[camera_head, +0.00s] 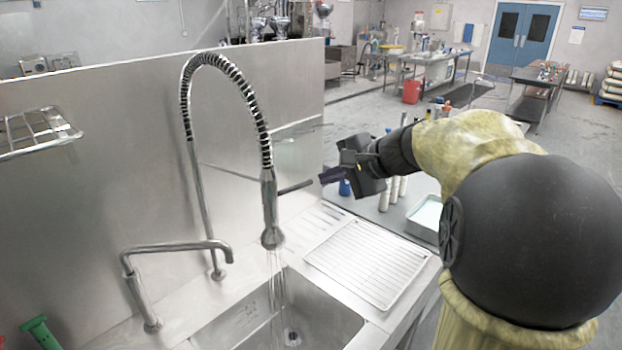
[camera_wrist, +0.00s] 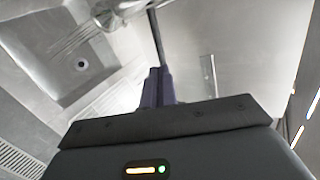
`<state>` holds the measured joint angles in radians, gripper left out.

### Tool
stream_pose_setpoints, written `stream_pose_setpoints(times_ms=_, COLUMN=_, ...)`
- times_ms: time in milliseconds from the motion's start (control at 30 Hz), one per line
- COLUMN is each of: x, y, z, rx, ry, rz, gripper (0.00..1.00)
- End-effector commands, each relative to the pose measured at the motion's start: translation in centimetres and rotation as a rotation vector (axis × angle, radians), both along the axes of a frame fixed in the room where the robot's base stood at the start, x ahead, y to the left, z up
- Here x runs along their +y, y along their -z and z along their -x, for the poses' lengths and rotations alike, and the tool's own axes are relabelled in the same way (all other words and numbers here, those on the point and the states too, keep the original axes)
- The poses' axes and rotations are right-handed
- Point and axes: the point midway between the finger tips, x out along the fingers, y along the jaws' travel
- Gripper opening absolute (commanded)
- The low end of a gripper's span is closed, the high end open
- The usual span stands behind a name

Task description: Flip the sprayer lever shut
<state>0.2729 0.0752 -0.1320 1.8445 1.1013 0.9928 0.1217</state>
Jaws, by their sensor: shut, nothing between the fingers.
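The sprayer (camera_head: 270,212) hangs from a spring hose above the sink, with thin streams of water falling from its head. Its dark lever (camera_head: 296,187) sticks out to the right, tilted slightly up. My gripper (camera_head: 322,178) is shut and empty, its fingertips close to the lever's free end. I cannot tell whether they touch. In the wrist view the shut fingers (camera_wrist: 158,72) point at the lever (camera_wrist: 156,38), which runs up from the fingertips. The sprayer head (camera_wrist: 118,12) is at the top, partly cut off.
The sink basin (camera_head: 335,318) lies below, with a ridged drainboard (camera_head: 370,262) to its right. A second faucet (camera_head: 180,248) stands at the left. A metal splash panel (camera_head: 110,150) rises behind. Bottles and a white tray (camera_head: 426,215) sit beyond the drainboard, below my arm.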

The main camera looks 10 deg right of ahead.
Motion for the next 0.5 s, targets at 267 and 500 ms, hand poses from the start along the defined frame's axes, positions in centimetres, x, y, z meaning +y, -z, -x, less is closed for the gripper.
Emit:
stream_pose_setpoints(times_ms=267, x=2.5, y=2.4, z=-3.0, rx=0.003, ry=-0.002, rz=-0.001, gripper=0.0)
stream_pose_setpoints(times_ms=500, x=3.2, y=3.3, z=-3.9, rx=0.0, ry=0.001, rz=0.001, gripper=0.0)
